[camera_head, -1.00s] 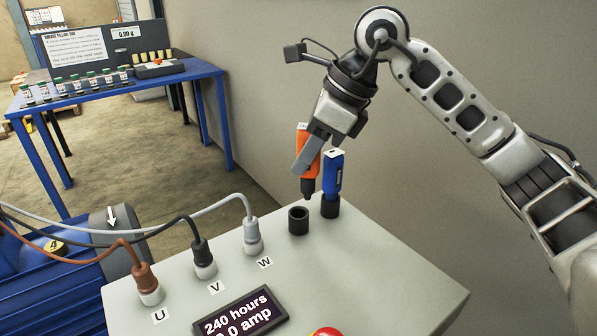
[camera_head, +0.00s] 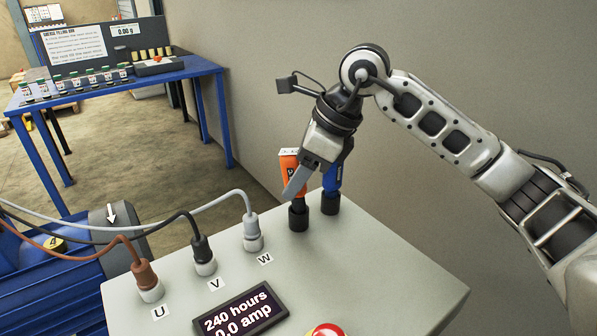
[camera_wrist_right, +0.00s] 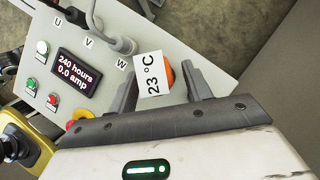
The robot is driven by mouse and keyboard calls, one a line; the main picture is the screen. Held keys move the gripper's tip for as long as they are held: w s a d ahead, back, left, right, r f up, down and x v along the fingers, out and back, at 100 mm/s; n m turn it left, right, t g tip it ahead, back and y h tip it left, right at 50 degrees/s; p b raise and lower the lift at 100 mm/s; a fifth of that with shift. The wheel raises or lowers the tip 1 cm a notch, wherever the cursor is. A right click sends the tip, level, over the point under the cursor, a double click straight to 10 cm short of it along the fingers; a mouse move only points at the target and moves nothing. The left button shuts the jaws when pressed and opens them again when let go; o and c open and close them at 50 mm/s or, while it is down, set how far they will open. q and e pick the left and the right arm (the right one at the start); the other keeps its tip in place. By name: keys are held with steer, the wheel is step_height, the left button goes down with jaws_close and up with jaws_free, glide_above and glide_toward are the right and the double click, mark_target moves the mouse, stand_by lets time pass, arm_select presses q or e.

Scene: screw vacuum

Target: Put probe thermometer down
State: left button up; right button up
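The orange probe thermometer (camera_head: 289,163) stands nearly upright with its lower end at the left black holder (camera_head: 298,217) on the grey cabinet. Its white top reads 23 °C in the right wrist view (camera_wrist_right: 153,75). My right gripper (camera_head: 300,182) is around or close beside it, with one finger crossing in front in the head view. In the right wrist view the gripper's fingers (camera_wrist_right: 163,82) are spread apart, with the thermometer between them and a gap towards the right finger. My left gripper is not in view.
A blue device (camera_head: 333,177) stands in the neighbouring holder (camera_head: 330,203), very close to my right gripper. Cable plugs U, V and W rise from the cabinet top (camera_head: 390,270) on the left, near a display (camera_head: 240,310). A blue table (camera_head: 190,70) stands behind.

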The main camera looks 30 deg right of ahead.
steer(key=shift+r+p, duration=0.3)
steer(key=shift+r, duration=0.05)
steer(key=v, duration=1.1)
steer(key=shift+s+d+r, duration=0.15)
steer(key=shift+r, duration=0.15)
